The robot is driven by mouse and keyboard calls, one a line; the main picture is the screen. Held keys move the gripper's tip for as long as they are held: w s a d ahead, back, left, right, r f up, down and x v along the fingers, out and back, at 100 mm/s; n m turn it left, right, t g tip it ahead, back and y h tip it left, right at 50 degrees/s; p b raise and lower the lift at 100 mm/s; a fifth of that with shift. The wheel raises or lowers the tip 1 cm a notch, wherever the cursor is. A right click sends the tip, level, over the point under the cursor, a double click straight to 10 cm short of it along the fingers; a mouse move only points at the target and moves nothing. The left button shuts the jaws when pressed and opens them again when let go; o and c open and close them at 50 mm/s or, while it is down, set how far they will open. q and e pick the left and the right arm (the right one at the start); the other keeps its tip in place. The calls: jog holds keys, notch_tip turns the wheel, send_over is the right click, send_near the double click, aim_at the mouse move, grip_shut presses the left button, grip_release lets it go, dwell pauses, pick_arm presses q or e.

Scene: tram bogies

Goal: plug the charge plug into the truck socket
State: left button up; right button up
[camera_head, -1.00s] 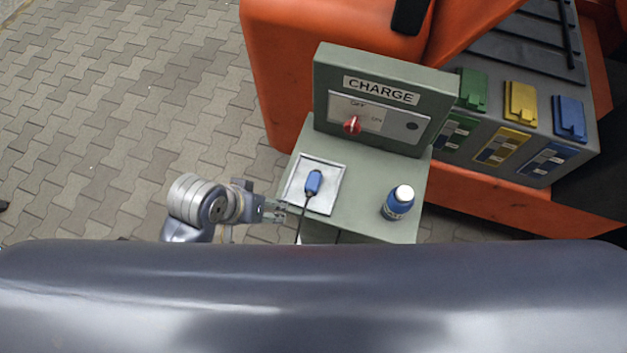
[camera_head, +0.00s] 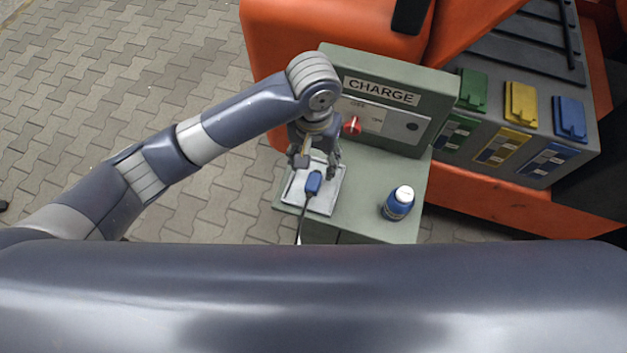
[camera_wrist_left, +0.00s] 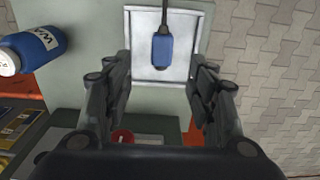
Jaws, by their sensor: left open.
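The blue charge plug (camera_head: 313,183) lies on a light square plate (camera_head: 325,201) on the green charge stand, its dark cable running off the near edge. My left gripper (camera_head: 316,163) is open above the far side of the plate, just beyond the plug and apart from it. In the left wrist view the plug (camera_wrist_left: 163,50) shows between and ahead of the open fingers (camera_wrist_left: 163,85), with nothing held. The orange truck carries green, yellow and blue covered units (camera_head: 521,103) on its side; I cannot tell which is the socket. My right gripper is not in view.
The green charge stand (camera_head: 375,180) has an upright panel with a red knob (camera_head: 352,125) close to my left wrist. A blue bottle with a white cap (camera_head: 398,203) stands on its right side. The orange truck (camera_head: 330,30) is behind. Paved floor lies open at left.

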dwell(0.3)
pick_arm(q)
send_over(314, 180)
jog(key=shift+s+f, duration=0.15)
jog(key=shift+f, duration=2.6)
jog(key=shift+f, duration=0.1)
notch_tip(314, 180, down, 5)
jog(key=shift+a+f+p, duration=0.1)
jog(key=shift+p, duration=0.55)
jog(key=c, duration=1.1)
